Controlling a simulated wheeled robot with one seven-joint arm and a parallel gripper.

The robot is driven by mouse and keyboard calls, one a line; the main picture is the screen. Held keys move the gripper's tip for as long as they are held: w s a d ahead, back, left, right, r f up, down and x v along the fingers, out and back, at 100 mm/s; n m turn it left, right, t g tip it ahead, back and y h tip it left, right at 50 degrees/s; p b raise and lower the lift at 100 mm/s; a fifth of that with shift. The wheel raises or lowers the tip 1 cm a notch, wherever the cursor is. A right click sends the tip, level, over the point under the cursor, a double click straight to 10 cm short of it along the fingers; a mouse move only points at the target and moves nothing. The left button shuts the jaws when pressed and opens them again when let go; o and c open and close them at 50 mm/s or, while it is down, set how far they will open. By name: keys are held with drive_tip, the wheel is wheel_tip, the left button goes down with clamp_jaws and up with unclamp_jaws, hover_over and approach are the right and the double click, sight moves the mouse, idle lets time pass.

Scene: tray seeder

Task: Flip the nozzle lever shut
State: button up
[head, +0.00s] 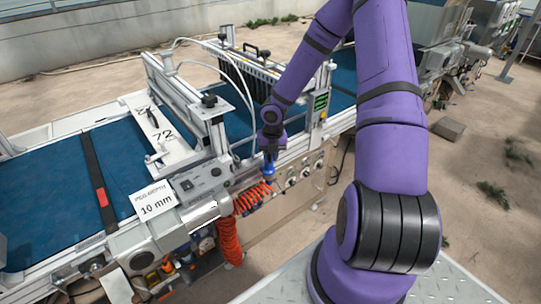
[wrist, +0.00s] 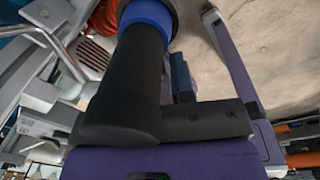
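My gripper (head: 269,150) is at the end of the purple arm, low over the front side of the seeder. A blue part (head: 269,165) shows directly below it, close to the orange coiled hose. In the wrist view a thick black cylinder with a blue band (wrist: 148,14) fills the left middle, very close to the camera. A dark block with two screws and a purple bar lie beside it. I cannot tell whether the fingers grip the cylinder. I cannot make out the nozzle lever for certain; the gripper and cylinder hide much of that area.
An orange coiled hose (head: 229,240) hangs at the front. Knobs on the front panel (head: 300,190) are close to the gripper.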

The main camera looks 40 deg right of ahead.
clamp_jaws()
drive_tip(key=shift+a, duration=0.1)
drive_tip(key=shift+w+a+m, duration=0.1)
drive_tip(key=shift+w+m, duration=0.05)
drive_tip(key=shift+m, duration=0.45)
drive_tip(key=shift+o, duration=2)
unclamp_jaws()
wheel_tip(320, 180, up, 11)
drive_tip(key=shift+s+d, duration=0.2)
drive_tip(key=shift+d, duration=0.1)
drive_tip(key=shift+f, duration=0.1)
